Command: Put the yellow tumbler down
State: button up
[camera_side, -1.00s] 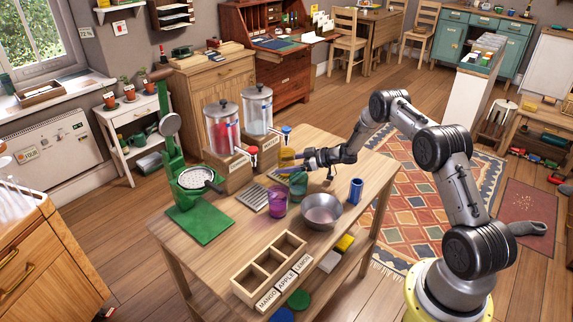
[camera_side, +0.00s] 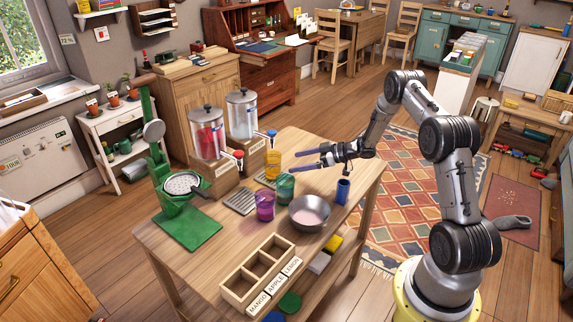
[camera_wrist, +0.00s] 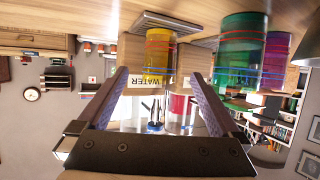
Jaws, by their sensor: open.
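In the wrist view, which is upside down, the yellow tumbler (camera_wrist: 159,52) shows ahead, beyond the fingertips, in front of the WATER label (camera_wrist: 148,82). My gripper (camera_side: 296,159) is open and empty, to the right of the tumbler and apart from it. Its two fingers (camera_wrist: 153,78) are spread wide in the wrist view.
A green tumbler (camera_side: 285,187) and a purple tumbler (camera_side: 265,205) stand nearer the front. A metal bowl (camera_side: 309,214) and a blue cup (camera_side: 342,191) are to their right. A red dispenser (camera_side: 207,134) stands at left. The table's right back area is clear.

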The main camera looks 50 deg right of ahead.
jog(key=shift+v, duration=0.8)
notch_tip(320, 180, up, 20)
jog(key=w+a+m+h, duration=0.2)
jog(key=a+h, duration=0.1)
jog(key=h, duration=0.4)
jog(key=s+a+r+m+g+h, duration=0.1)
jog(key=s+a+r+g+h, duration=0.1)
jog(key=s+a+r, duration=0.3)
jog(key=s+a+g+y, duration=0.1)
jog(key=s+a, duration=0.4)
jog(key=s, duration=0.5)
jog(key=s+a+m+g+y, duration=0.1)
jog(key=s+a+g, duration=0.1)
jog(key=s+a, duration=0.4)
jog(key=s+a+g+y, duration=0.1)
jog(key=s+a, duration=0.5)
jog(key=s, duration=0.8)
jog(key=shift+a+r+m+g+y, duration=0.25)
jog(key=shift+m+g+y, duration=0.05)
jog(key=shift+g+y, duration=0.1)
